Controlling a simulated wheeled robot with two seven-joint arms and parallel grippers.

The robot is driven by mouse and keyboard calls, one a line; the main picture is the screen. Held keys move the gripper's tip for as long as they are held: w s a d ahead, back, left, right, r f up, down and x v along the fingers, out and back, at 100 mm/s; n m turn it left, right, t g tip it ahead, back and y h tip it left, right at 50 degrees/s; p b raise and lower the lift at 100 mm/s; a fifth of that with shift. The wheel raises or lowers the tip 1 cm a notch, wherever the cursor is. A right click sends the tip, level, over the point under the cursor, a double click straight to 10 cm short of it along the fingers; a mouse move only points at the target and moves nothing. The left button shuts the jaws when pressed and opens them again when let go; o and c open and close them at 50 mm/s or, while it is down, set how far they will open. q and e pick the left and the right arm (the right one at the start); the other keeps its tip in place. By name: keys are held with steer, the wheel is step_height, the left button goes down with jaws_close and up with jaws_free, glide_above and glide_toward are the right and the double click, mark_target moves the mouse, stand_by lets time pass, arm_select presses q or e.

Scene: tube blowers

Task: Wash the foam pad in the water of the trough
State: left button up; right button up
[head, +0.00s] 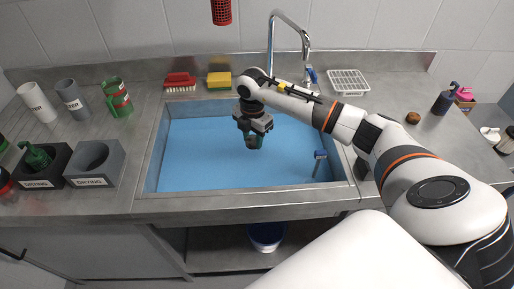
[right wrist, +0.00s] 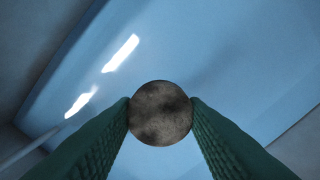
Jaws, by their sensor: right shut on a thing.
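The trough (head: 315,188) is a steel sink set in the counter, holding blue water (head: 200,150). My right gripper (head: 253,143) points down over the middle of the trough. In the right wrist view its green fingers (right wrist: 160,115) are shut on the foam pad (right wrist: 160,112), a round grey-brown pad with dark blotches. Blue water fills the view behind the pad. I cannot tell whether the pad touches the water. In the head view the pad is not clearly visible. My left gripper is not in view.
A tap (head: 272,45) arches over the trough's back edge. A red brush (head: 180,82) and a yellow sponge (head: 219,81) lie behind it. Grey drying holders (head: 95,165) stand at the left, with cups behind.

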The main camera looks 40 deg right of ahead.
mark_target(253, 139)
steer(key=shift+r+p, duration=1.35)
steer(key=shift+r, duration=0.75)
